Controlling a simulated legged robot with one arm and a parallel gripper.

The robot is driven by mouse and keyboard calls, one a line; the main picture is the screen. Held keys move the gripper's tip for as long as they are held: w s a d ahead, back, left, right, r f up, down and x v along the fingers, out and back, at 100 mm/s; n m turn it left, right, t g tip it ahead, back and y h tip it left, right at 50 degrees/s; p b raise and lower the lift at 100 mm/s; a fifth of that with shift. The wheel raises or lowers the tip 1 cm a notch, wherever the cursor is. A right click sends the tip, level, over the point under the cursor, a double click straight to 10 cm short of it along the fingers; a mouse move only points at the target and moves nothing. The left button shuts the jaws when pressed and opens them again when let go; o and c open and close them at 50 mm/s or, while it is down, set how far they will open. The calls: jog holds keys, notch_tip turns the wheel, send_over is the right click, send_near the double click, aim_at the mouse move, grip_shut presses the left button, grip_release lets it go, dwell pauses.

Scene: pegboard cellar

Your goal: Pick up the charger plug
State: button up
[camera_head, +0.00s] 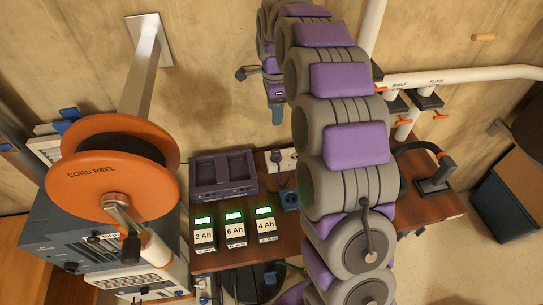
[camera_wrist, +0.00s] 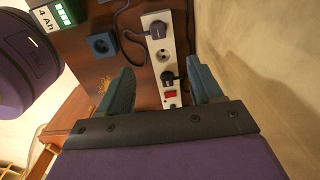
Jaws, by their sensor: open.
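A purple plug (camera_wrist: 158,31) with a purple cord sits in the white power strip (camera_wrist: 161,55), at the top of the wrist view. In the head view a dark plug with a cord (camera_head: 276,157) shows beside the strip, likely the same one. The cord's path to the purple charger (camera_head: 222,173) is not fully visible. My gripper (camera_wrist: 162,66) is open and empty. Its two teal fingers straddle the strip in the wrist view, with a black plug (camera_wrist: 168,77) seen between them and the purple plug beyond. In the head view my gripper (camera_head: 278,116) hangs above the bench's back edge.
A blue socket box (camera_wrist: 102,44) lies on the brown bench beside the strip. Labelled batteries (camera_head: 235,232) stand in front of the charger. A red switch (camera_wrist: 169,96) is on the strip. The wall is close on the right in the wrist view. An orange cord reel (camera_head: 80,175) stands left.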

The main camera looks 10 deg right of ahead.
jog(key=b, duration=0.3)
send_over(276, 152)
jog(key=f, duration=1.2)
jog(key=shift+w+a, duration=0.25)
jog(key=shift+s+d+f+b, duration=0.1)
jog(key=shift+f+b, duration=0.25)
jog(key=shift+f, duration=1)
jog(key=shift+s+d+f+b, duration=0.1)
jog(key=shift+f+b, duration=0.25)
jog(key=shift+f, duration=1)
jog(key=shift+r, duration=0.1)
grip_shut()
